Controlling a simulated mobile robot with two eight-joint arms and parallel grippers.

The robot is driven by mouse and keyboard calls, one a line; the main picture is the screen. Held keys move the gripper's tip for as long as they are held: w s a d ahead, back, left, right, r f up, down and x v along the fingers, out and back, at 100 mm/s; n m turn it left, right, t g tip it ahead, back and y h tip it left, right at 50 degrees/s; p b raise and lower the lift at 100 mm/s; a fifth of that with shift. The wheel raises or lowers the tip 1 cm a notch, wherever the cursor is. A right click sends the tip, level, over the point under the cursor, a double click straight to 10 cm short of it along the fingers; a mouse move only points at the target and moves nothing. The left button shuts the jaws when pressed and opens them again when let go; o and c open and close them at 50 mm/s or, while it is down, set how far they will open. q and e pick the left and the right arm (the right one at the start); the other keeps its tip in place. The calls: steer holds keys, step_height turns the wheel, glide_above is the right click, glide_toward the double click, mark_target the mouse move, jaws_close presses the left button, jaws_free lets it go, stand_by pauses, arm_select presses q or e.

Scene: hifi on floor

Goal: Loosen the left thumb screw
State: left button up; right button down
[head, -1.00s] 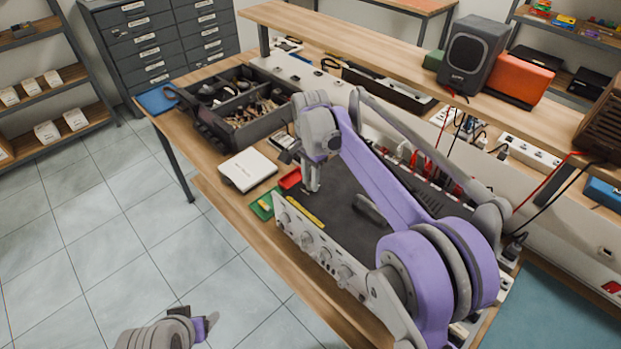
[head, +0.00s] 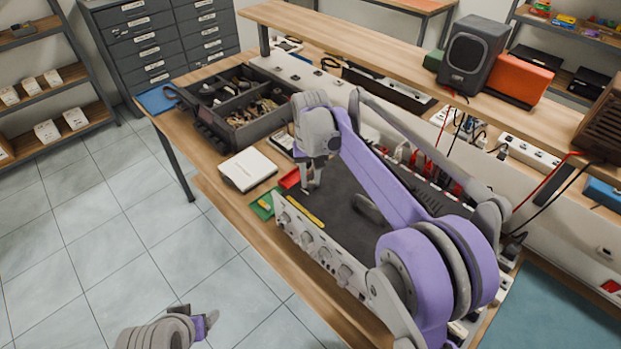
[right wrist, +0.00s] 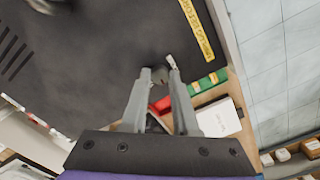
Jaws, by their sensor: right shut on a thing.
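The hifi (head: 345,215) lies on the workbench with its dark lid up and its pale front panel of knobs facing the near side. My right gripper (head: 309,190) points down at the lid's left end. In the right wrist view, my right gripper (right wrist: 161,74) is shut on a small round thumb screw (right wrist: 158,76) at the lid's edge. The fingertips hide most of the screw. My left gripper (head: 200,320) hangs over the floor at the bottom, away from the hifi; its jaw gap is unclear.
A yellow label strip (head: 307,213) lies on the lid. A divided dark tool tray (head: 212,128) stands behind. A shelf (head: 400,50) overhangs the bench's back.

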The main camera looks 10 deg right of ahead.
steer(key=n, duration=0.4)
steer(key=shift+n, duration=0.3)
steer(key=n, duration=0.4)
steer(key=shift+n, duration=0.3)
steer(key=n, duration=0.4)
steer(key=shift+n, duration=2.6)
steer(key=c, duration=0.7)
jaws_free()
steer(key=shift+r, duration=0.15)
